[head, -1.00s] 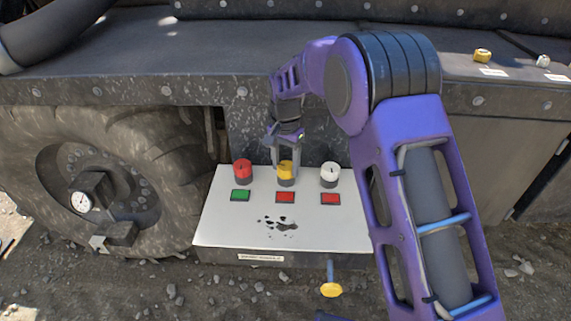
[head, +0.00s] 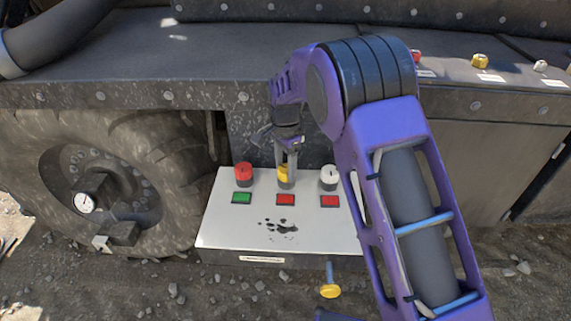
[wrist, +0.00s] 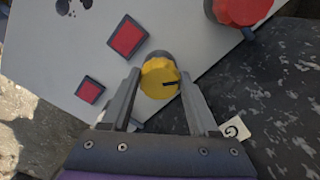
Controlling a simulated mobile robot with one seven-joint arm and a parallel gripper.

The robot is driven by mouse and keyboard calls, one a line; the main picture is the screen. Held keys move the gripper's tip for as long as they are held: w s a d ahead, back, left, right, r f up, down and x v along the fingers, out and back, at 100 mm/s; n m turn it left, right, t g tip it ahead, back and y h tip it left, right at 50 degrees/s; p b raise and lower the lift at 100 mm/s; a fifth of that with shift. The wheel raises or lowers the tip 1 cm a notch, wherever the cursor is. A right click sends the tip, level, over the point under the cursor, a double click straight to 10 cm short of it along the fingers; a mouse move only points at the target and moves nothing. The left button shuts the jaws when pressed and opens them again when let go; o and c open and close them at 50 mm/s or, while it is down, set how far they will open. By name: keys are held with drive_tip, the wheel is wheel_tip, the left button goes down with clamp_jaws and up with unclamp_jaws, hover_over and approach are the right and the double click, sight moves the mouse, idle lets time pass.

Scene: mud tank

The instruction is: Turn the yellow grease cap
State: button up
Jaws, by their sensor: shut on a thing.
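The yellow grease cap (head: 283,172) stands in the middle of a row of three caps on a pale panel (head: 225,228). My gripper (head: 286,165) reaches down from behind and is shut on this cap. In the wrist view the cap (wrist: 160,74) sits between the two fingers (wrist: 160,92), with a dark mark on its right side. In the head view the fingers hide part of the cap. A red square (head: 285,199) lies in front of it on the panel.
A red cap (head: 243,171) stands close to the left and a white cap (head: 328,174) to the right. Squares in front of them are green (head: 242,198) and red (head: 330,200). A large tyre (head: 165,160) is left. More small caps, one yellow (head: 480,61), sit on the upper ledge.

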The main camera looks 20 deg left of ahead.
drive_tip(key=m+p, duration=0.1)
drive_tip(key=m, duration=0.3)
drive_tip(key=shift+w+a+r+m+p, duration=0.1)
drive_tip(key=shift+r+m+p, duration=0.05)
drive_tip(key=shift+m+p, duration=0.2)
drive_tip(key=shift+w+m+p, duration=0.1)
drive_tip(key=shift+m+p, duration=0.6)
drive_tip(key=shift+m, duration=1.25)
drive_tip(key=o, duration=1.4)
drive_tip(key=shift+c, duration=0.2)
drive_tip(key=shift+f, duration=0.2)
